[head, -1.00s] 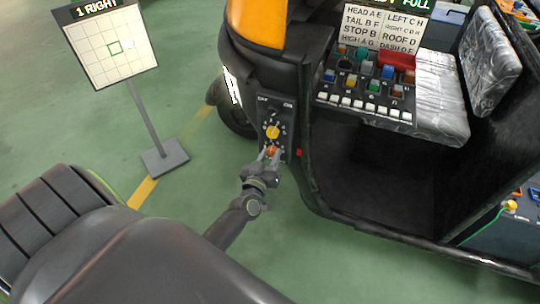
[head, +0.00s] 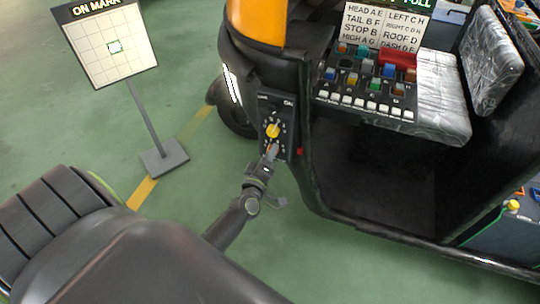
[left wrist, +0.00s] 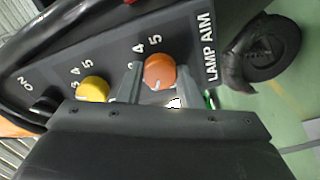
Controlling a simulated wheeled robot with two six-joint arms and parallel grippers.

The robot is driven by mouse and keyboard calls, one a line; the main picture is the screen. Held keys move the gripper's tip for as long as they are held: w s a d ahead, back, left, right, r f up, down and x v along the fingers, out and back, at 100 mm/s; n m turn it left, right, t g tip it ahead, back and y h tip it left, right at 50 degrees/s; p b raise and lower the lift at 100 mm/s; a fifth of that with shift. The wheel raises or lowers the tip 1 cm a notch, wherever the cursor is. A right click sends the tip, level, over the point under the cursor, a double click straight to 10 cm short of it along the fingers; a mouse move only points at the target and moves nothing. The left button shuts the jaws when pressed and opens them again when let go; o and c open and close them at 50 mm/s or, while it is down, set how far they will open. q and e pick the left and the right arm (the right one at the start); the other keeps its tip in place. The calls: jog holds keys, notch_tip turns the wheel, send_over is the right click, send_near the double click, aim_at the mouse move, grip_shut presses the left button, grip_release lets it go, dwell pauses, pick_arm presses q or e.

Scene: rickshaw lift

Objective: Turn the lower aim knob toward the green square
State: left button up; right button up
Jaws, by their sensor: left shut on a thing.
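The lower aim knob is orange (left wrist: 160,72) and sits on the dark lamp-aim panel (head: 289,115), below the yellow knob (head: 272,131). In the left wrist view the yellow knob (left wrist: 93,89) is to its left. My left gripper (head: 271,152) is shut on the orange knob, one finger on each side; in the head view the gripper mostly hides that knob. The target board (head: 90,62) reads ON MARK. My right gripper is not in view.
The rickshaw's dark body (head: 300,190) stands right of the panel, with a switch box (head: 365,90) and a silver seat (head: 440,100). The board's stand base (head: 165,157) is on the floor to the left. Green floor is clear in front.

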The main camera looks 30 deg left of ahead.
pick_arm(q)
jog(key=shift+n, duration=0.5)
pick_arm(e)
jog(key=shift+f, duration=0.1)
pick_arm(q)
jog(key=o, duration=1)
jog(key=shift+b+v, duration=4)
jog(key=shift+v, duration=4.75)
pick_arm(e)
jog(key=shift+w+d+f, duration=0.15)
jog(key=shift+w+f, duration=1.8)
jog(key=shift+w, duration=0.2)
pick_arm(q)
jog(key=shift+d, duration=0.1)
jog(key=shift+w, duration=0.1)
